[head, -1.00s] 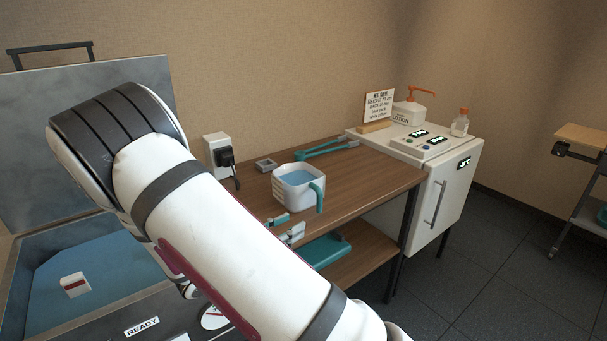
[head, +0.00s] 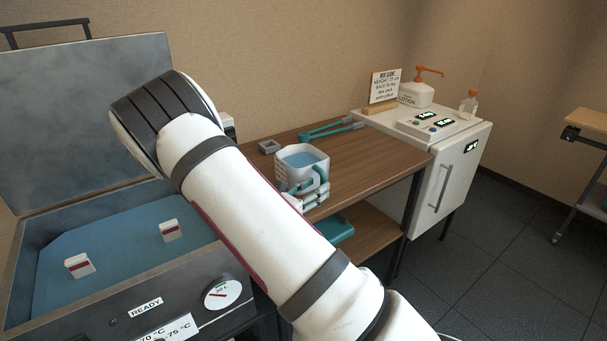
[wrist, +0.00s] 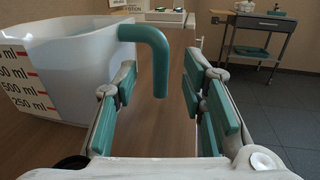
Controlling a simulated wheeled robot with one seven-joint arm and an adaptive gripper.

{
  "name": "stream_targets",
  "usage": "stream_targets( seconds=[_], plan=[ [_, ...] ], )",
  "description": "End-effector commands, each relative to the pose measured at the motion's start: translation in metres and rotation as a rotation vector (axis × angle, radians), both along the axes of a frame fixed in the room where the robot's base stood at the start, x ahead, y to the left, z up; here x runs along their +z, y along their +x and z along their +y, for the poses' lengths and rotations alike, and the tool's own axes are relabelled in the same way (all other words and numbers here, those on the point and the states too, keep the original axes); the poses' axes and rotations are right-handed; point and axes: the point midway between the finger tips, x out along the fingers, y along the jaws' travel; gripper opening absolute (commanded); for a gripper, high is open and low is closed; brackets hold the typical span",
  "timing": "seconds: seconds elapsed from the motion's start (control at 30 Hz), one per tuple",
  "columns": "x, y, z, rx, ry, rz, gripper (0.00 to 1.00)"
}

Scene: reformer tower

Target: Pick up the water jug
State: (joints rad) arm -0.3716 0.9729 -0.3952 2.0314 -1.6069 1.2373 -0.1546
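The water jug (head: 291,173) is a white, open-topped container with blue water in it and a teal handle, standing upright on the wooden table. In the wrist view the jug (wrist: 72,65) fills the left side, with red-marked ml graduations on its wall. Its teal handle (wrist: 158,62) hangs down between my two fingers. My gripper (wrist: 165,110) is open, with teal pads on either side of the handle and a gap to the right of it. In the head view my gripper (head: 312,192) is at the jug's handle side, and my arm hides part of the table.
Teal tongs (head: 332,129) and a small grey square holder (head: 269,147) lie behind the jug. A white cabinet (head: 450,180) with a lotion bottle (head: 416,93) stands right. An open water bath (head: 120,245) holding two white-and-red blocks is at left. A trolley (wrist: 262,40) stands farther off.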

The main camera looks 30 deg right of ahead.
Motion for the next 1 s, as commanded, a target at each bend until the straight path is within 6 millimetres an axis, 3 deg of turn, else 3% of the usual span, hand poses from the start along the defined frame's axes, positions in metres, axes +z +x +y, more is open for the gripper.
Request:
stream_targets(
  seconds=[0.23,0.53,0.57,0.7,0.73,1.0],
  plan=[
    [0.0,0.007,-0.033,-0.002,0.0,-0.001,0.38],
    [0.001,0.009,-0.039,0.0,0.0,-0.001,0.38],
    [0.001,0.009,-0.039,0.0,0.0,-0.001,0.36],
    [0.001,0.009,-0.038,0.0,0.0,0.0,0.04],
    [0.001,0.009,-0.038,0.0,0.0,-0.001,0.0],
    [0.003,0.009,-0.039,-0.001,-0.004,-0.006,0.0]
  ],
)
